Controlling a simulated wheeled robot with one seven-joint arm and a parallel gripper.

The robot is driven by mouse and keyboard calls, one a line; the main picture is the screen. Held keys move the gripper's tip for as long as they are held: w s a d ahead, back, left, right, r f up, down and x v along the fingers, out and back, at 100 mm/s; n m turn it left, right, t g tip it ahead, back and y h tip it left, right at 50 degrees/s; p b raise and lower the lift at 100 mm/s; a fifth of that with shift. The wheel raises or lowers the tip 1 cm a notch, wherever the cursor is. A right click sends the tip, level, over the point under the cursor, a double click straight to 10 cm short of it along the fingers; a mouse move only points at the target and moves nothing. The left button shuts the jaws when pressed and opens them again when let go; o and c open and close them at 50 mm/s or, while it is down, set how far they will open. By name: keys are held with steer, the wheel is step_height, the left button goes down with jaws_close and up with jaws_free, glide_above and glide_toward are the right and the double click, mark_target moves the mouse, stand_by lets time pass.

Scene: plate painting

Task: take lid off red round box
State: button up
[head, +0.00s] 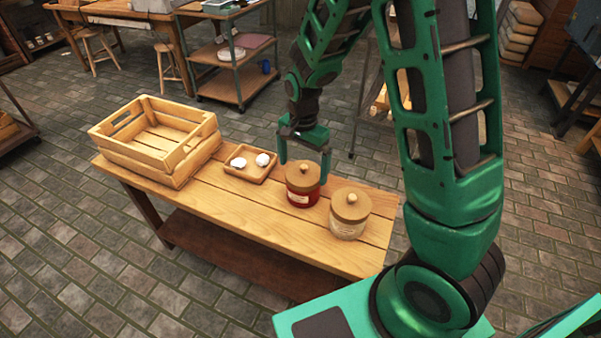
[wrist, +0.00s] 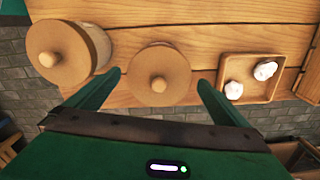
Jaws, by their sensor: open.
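The red round box (head: 302,198) stands upright on the wooden table. Its brown lid (head: 302,175) with a small round knob sits on top of it. In the wrist view the same lid (wrist: 160,76) shows from above, and its knob lies between the lines of the two fingers. My gripper (head: 306,165) is open and empty, its two fingers apart around the lid's sides in the head view. In the wrist view my gripper (wrist: 160,82) has its fingertips on either side of the lid's near half. I cannot tell whether they touch it.
A cream round box (head: 349,218) with a similar lid stands just right of the red one. A small wooden tray (head: 234,172) with white lumps lies to the left, and a wooden crate (head: 190,150) beyond it. The table's front (head: 300,245) is clear.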

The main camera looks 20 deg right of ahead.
steer(key=c, duration=1)
